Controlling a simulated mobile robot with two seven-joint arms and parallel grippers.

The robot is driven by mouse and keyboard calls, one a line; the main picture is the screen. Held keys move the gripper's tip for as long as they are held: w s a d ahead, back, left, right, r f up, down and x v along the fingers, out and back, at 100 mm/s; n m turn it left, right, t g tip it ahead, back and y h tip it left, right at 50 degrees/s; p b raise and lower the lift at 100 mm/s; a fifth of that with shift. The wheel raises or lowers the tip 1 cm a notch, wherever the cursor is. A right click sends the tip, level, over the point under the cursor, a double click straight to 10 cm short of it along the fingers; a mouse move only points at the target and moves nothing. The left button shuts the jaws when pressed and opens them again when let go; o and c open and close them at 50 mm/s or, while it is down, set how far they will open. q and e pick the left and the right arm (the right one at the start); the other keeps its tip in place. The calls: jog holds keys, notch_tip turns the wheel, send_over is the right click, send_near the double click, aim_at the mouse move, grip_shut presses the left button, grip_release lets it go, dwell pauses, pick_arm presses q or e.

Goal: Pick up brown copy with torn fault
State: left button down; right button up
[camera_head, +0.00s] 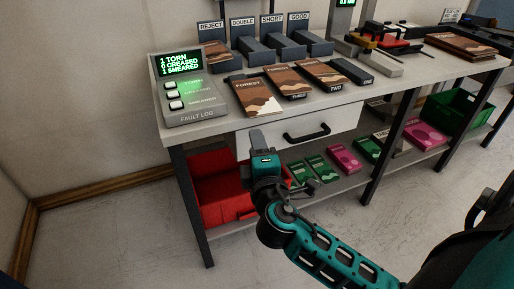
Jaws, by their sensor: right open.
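Three brown copies lie side by side on the bench top: a left one marked FOREST (256,94), a middle one (289,80) and a right one (325,73). Labels THREE and TWO show at the front of the middle and right ones. Another brown copy (216,52) lies at the REJECT slot. My left gripper is not in view.
The fault log box (188,92) stands at the bench's left end, reading 1 TORN, 0 CREASED, 1 SMEARED. Behind are slots marked REJECT, DOUBLE, SHORT and GOOD. A brown stack (460,45) lies far right. Below are a drawer (300,130), a red bin (215,200) and a green crate (458,113).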

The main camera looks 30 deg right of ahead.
jog(key=shift+w+d, duration=0.1)
jog(key=shift+w, duration=0.05)
jog(key=shift+c, duration=1.4)
jog(key=shift+w+d+r+p, duration=0.15)
jog(key=shift+d+p, duration=0.05)
jog(key=shift+p, duration=0.35)
jog(key=shift+c, duration=0.2)
jog(key=n+y+p, duration=0.1)
jog(key=y+p, duration=0.1)
jog(key=p, duration=0.2)
send_near(266, 115)
jog(key=shift+t, duration=0.3)
jog(key=x, duration=0.8)
jog(key=shift+f, duration=0.25)
jog(key=shift+w+d, duration=0.2)
jog(key=shift+w, duration=0.4)
jog(key=shift+c, duration=0.2)
